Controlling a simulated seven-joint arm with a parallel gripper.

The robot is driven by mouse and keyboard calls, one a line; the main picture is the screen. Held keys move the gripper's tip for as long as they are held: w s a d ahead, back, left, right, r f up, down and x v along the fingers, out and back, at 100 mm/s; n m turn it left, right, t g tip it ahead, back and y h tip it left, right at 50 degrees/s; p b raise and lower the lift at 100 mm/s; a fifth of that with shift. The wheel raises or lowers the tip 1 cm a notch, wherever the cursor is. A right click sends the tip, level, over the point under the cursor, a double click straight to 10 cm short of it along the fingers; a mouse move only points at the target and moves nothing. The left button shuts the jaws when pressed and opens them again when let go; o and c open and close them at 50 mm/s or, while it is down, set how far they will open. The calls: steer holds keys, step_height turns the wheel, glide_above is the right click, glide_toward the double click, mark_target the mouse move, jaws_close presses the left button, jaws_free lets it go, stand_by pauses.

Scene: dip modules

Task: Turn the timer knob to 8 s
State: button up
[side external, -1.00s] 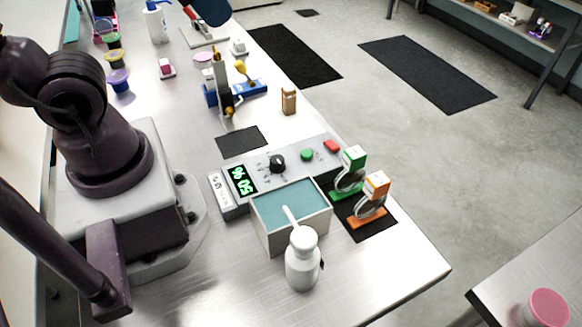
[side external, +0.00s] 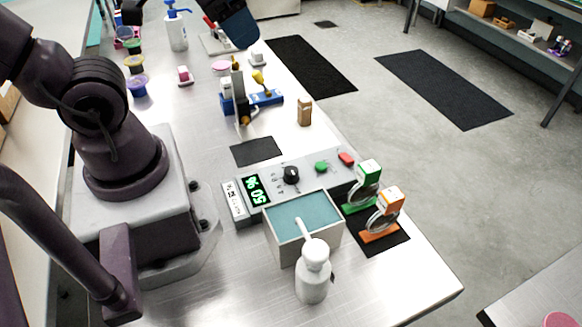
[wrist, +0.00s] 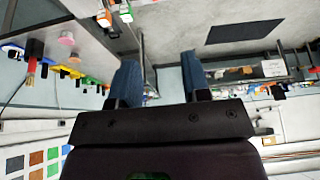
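The timer knob (side external: 291,175) is a small black dial on the grey control box (side external: 268,179), in the middle of the side external view. A display (side external: 256,190) with green digits sits to its left; the digits are too slanted to read surely. The knob's pointer is too small to read. My gripper (wrist: 160,78) shows in the wrist view with its two blue fingers apart and nothing between them. In the side external view a dark blue part at the top edge looks like my gripper, far from the knob. The knob is not visible in the wrist view.
A green button (side external: 321,167) and a red button (side external: 346,159) are on the box. A grey basin (side external: 290,247) with teal contents and a white bottle (side external: 313,277) stand in front. Green (side external: 368,174) and orange (side external: 390,201) clip stands are to the right. A brown bottle (side external: 305,113) stands behind.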

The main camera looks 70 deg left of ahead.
steer(key=shift+o, duration=1)
steer(key=w+f+n+g, duration=0.1)
steer(key=w+f+g, duration=0.1)
steer(key=f, duration=0.3)
steer(key=w+a+f+n+g, duration=0.1)
steer(key=w+f+g, duration=0.1)
steer(key=f, duration=0.4)
steer(key=shift+a+f+n+g+y, duration=0.3)
steer(key=shift+n+g, duration=0.1)
steer(key=shift+g, duration=0.1)
steer(key=n, duration=0.6)
glide_toward(291, 170)
steer(key=shift+h, duration=0.4)
steer(key=f, duration=0.9)
steer(key=shift+a+f, duration=0.35)
steer(key=shift+f, duration=0.05)
steer(key=c, duration=0.9)
